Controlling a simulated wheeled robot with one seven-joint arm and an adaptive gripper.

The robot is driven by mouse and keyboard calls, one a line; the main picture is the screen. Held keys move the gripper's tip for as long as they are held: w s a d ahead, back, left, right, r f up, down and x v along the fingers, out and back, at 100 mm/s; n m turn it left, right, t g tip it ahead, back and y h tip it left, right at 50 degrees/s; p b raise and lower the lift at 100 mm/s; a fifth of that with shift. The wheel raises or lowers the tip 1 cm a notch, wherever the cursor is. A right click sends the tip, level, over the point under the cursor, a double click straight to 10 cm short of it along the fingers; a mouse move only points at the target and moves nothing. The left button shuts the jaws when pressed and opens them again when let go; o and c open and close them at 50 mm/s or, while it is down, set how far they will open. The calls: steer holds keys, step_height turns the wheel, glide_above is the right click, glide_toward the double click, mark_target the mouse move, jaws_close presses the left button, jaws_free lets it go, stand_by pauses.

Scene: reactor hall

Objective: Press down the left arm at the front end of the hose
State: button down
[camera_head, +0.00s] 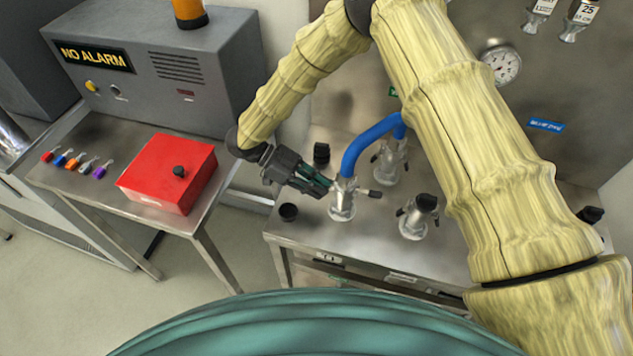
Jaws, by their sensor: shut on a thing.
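The blue hose (370,139) arches from a rear metal coupling (390,165) to a front metal coupling (342,203) on the steel bench. The front coupling stands upright. Its right arm (370,193) sticks out to the right with a dark tip. My gripper (326,187) reaches in from the left, at the left side of the front coupling. Its fingers are closed together on the left arm there, which they hide almost wholly. The left arm's exact angle cannot be told.
A red box (169,173) sits on the left table. A gauge (502,64) is on the back panel. My arm crosses above the bench.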

steer(key=shift+s+d+f+g+h+b, duration=0.1)
steer(key=shift+d+f+g+h+b, duration=0.15)
steer(key=shift+h, duration=0.4)
steer(key=shift+s+d+f+g+h+b, duration=0.15)
steer(key=shift+f+h+b, duration=0.2)
steer(key=shift+h, duration=0.3)
steer(key=shift+w, duration=0.1)
steer(key=c, duration=1.4)
jaws_free()
steer(key=shift+o, duration=0.2)
steer(key=shift+r, duration=0.15)
step_height(320, 180, up, 10)
